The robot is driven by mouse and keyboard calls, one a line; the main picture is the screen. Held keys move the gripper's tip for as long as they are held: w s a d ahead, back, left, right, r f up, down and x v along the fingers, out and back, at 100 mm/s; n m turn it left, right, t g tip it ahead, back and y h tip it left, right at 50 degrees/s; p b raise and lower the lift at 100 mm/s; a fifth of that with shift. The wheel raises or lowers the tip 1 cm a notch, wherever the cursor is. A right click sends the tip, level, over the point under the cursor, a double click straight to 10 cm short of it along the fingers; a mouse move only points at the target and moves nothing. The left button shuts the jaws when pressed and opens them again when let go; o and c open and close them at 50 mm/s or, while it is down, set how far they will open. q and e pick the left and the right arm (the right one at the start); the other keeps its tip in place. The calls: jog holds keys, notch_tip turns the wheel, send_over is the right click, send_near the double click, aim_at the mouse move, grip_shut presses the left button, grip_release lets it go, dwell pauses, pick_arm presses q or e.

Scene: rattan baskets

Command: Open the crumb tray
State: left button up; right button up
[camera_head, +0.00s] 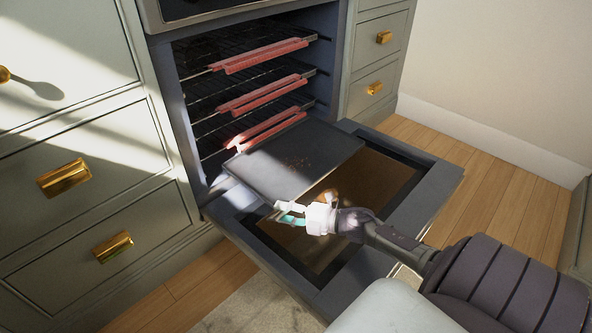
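My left gripper is out of view.
The oven door (437,185) lies open and low in front of the oven. Several wire racks with red front guards (262,55) sit inside above the tray. Cabinets with brass handles (63,178) flank the oven. Wood floor (500,190) is clear on the right.

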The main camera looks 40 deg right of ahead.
jog(key=v, duration=1.1)
jog(key=shift+s+d, duration=0.2)
jog(key=shift+s, duration=0.1)
